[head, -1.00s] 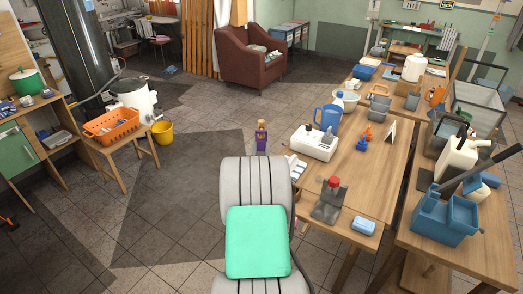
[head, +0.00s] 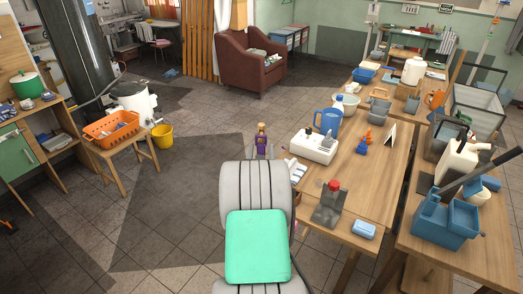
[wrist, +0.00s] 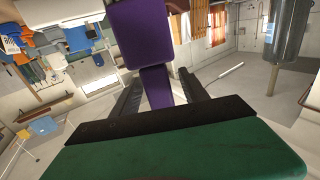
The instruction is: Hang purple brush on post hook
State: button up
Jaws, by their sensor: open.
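The purple brush (head: 261,141) shows in the head view just beyond my arm, upright, with a yellowish-brown top. In the wrist view, the purple brush (wrist: 157,88) lies between two dark fingers and runs up past their tips. My gripper (wrist: 159,77) is open, with a finger on each side of the brush and visible gaps beside its narrow part. The fingers of my gripper (head: 261,151) also show around the brush's lower part in the head view. I cannot make out the post hook in either view, nor what supports the brush.
A wooden table (head: 380,190) on the right holds a white device (head: 314,147), a blue jug (head: 328,121) and a red-capped grey item (head: 330,203). A blue tub (head: 446,220) stands farther right. An orange basket (head: 111,128) and yellow bucket (head: 162,135) are left. The floor between is clear.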

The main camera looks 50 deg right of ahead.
jog(key=b+v, duration=0.2)
jog(key=v, duration=0.6)
jog(key=w+a+r+n+y, duration=0.15)
jog(key=w+a+y, duration=0.3)
jog(key=a, duration=0.45)
jog(key=w+a+n+y, duration=0.35)
jog(key=w+a, duration=0.25)
jog(key=a, duration=0.3)
jog(key=s+a+n+g+y, duration=0.1)
jog(key=s+a+g+y, duration=0.1)
jog(key=a, duration=0.5)
jog(key=s+a+n+g+y, duration=0.1)
jog(key=s+a+n+y, duration=0.1)
jog(key=a, duration=0.6)
jog(key=s+a+n+g+y, duration=0.2)
jog(key=s+a+n+g, duration=0.1)
jog(key=s+a, duration=0.7)
jog(key=shift+s+a+r+g+y, duration=0.25)
jog(key=shift+s+r+g+y, duration=0.1)
jog(key=shift+g+y, duration=0.05)
